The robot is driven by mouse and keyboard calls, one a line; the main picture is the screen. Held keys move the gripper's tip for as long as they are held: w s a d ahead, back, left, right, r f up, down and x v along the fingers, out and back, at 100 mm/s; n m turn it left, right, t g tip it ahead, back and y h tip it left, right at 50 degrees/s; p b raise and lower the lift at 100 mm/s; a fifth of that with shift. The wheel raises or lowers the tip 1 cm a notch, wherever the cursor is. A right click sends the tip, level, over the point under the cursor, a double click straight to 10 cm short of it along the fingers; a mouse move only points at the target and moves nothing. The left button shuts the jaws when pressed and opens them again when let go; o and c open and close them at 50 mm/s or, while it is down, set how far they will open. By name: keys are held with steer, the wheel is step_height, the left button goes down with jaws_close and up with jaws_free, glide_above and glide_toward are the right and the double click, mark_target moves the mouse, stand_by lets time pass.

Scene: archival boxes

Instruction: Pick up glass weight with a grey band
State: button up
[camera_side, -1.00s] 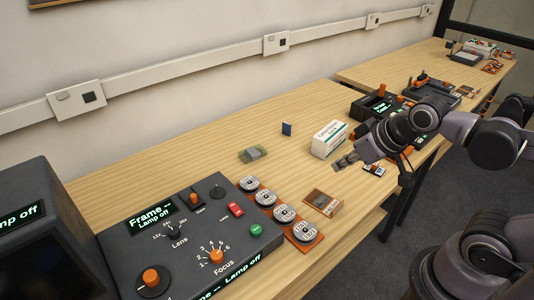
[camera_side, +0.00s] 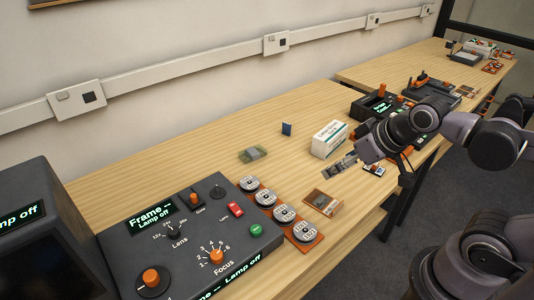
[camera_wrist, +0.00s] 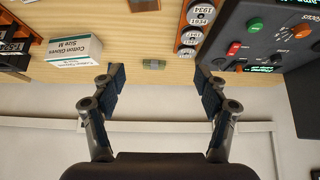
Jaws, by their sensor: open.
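The glass weight with a grey band (camera_side: 253,153) is a small, low greenish block lying flat on the wooden table, left of the glove box. It also shows in the wrist view (camera_wrist: 154,64), near the middle and beyond the gap between my fingers. My gripper (camera_side: 339,169) is right of the weight in the side view, above the table in front of the glove box. In the wrist view my gripper (camera_wrist: 158,84) has its two fingers wide apart with nothing between them.
A white cotton gloves box (camera_side: 329,139) stands beside my gripper. A small blue block (camera_side: 287,129) stands behind the weight. Round labelled discs (camera_side: 285,213) in an orange rack, a wooden-framed piece (camera_side: 322,202) and a dark control panel (camera_side: 185,240) are nearer the front. Table around the weight is clear.

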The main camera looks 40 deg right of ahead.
steer(key=w+r+n+g, duration=0.2)
steer(key=w+r+n, duration=0.3)
steer(key=w, duration=0.4)
steer(key=n+g, duration=0.5)
steer(key=n, duration=0.7)
glide_above(253, 151)
steer(key=f, duration=1.7)
steer(key=shift+s+d+f, duration=0.1)
steer(key=shift+d+f, duration=0.05)
steer(key=shift+d, duration=0.05)
steer(key=shift+a+f, duration=0.15)
steer(key=shift+f, duration=1.2)
steer(key=shift+a+f, duration=0.15)
steer(key=shift+f, duration=1.15)
